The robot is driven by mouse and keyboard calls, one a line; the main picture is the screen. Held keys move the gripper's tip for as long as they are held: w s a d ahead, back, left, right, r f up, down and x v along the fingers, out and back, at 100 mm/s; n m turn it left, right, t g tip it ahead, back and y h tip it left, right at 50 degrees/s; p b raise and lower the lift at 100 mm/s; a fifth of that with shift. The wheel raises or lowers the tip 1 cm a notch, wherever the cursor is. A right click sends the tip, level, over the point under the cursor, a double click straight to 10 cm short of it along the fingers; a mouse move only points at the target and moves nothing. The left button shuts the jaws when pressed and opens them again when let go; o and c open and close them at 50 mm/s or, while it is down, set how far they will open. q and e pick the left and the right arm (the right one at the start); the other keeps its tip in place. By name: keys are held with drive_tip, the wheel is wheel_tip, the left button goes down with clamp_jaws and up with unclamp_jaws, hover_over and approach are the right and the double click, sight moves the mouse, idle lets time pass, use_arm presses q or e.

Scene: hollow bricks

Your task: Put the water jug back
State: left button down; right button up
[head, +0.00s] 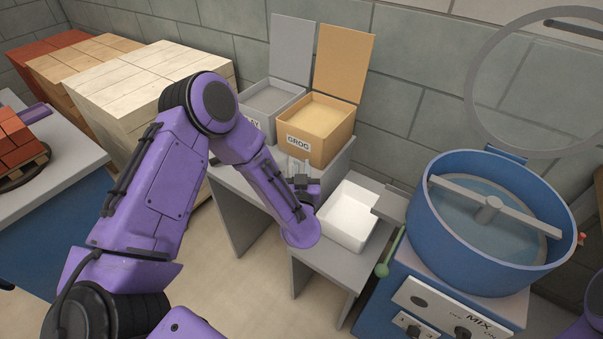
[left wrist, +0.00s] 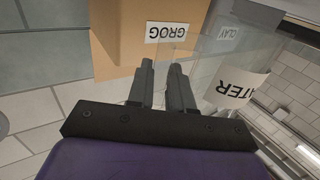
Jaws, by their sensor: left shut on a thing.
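The water jug (left wrist: 235,88) is clear, with a white label that partly reads "WATER", upside down in the left wrist view. My left gripper (left wrist: 162,75) is shut on the jug; the exact grip spot is hard to see through the clear wall. In the head view my left gripper (head: 303,180) is at the grey stand in front of the GROG box (head: 318,130), and the jug is mostly hidden and faint there. I cannot tell whether the jug touches the stand. My right gripper is not in view.
An open white tray (head: 345,222) sits on the lower shelf right of my gripper. A blue mixer (head: 490,220) with a green-knobbed lever (head: 384,268) stands further right. The CLAY box (head: 268,103) is beside the GROG box. Stacked bricks (head: 120,80) stand at the back left.

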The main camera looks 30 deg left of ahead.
use_arm(q)
drive_tip(key=shift+f, duration=0.9)
drive_tip(key=shift+r, duration=0.1)
drive_tip(key=shift+d, duration=0.1)
drive_tip(key=c, duration=1)
unclamp_jaws()
drive_tip(key=shift+f, duration=0.25)
drive_tip(key=shift+r, duration=0.1)
